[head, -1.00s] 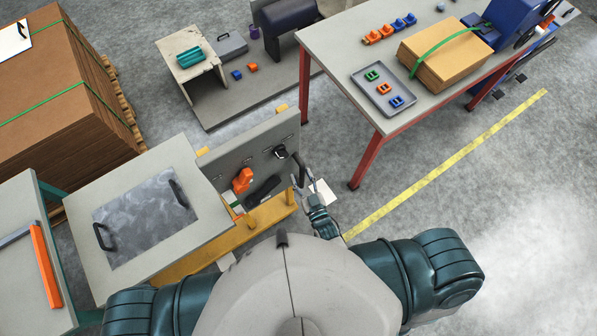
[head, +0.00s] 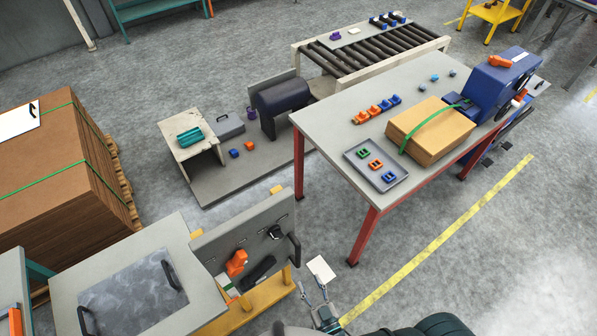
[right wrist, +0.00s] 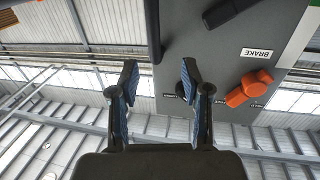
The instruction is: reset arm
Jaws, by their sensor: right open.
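My right gripper (head: 310,286) is open and empty at the bottom of the head view. It is in front of the right end of a grey upright panel (head: 217,240) and apart from the panel's black handle (head: 294,249). In the right wrist view its two blue-padded fingers (right wrist: 159,80) are spread with nothing between them. Beyond them are the panel with a BRAKE label (right wrist: 257,53), an orange lever (right wrist: 250,88) and the black handle (right wrist: 153,30). My left gripper is not in view.
A red-legged table (head: 330,128) with a grey tray (head: 400,181), a cardboard stack and a blue machine (head: 500,85) stands at right. A pale table with a metal plate (head: 135,295) is at lower left. The floor along the yellow line (head: 440,245) is clear.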

